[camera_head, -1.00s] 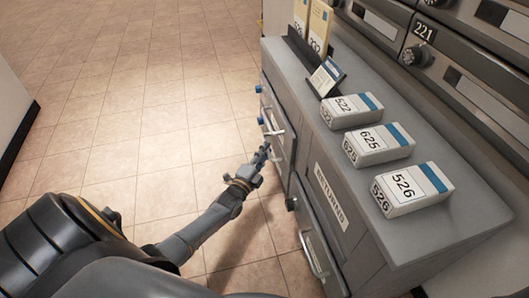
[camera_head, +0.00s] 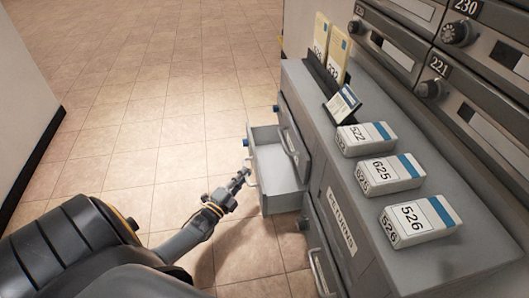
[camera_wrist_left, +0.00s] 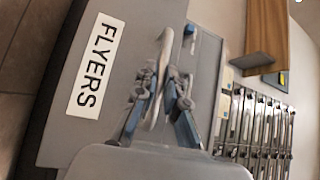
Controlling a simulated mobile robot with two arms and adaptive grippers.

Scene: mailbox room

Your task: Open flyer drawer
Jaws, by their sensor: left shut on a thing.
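The flyer drawer (camera_head: 276,176) stands pulled out from the grey cabinet in the head view, and its empty-looking inside shows. In the left wrist view its front (camera_wrist_left: 140,50) carries a "FLYERS" label. My left gripper (camera_head: 243,176) is at the front of this drawer. In the left wrist view my left gripper (camera_wrist_left: 160,92) is shut on the drawer's handle (camera_wrist_left: 160,70), with a finger on each side of the bar. My right gripper is in neither view.
The cabinet top (camera_head: 318,108) bears white boxes marked 522 (camera_head: 365,138), 625 (camera_head: 391,174) and 526 (camera_head: 420,220). Mailboxes (camera_head: 440,75) line the wall behind. Tiled floor (camera_head: 150,90) is clear to the left.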

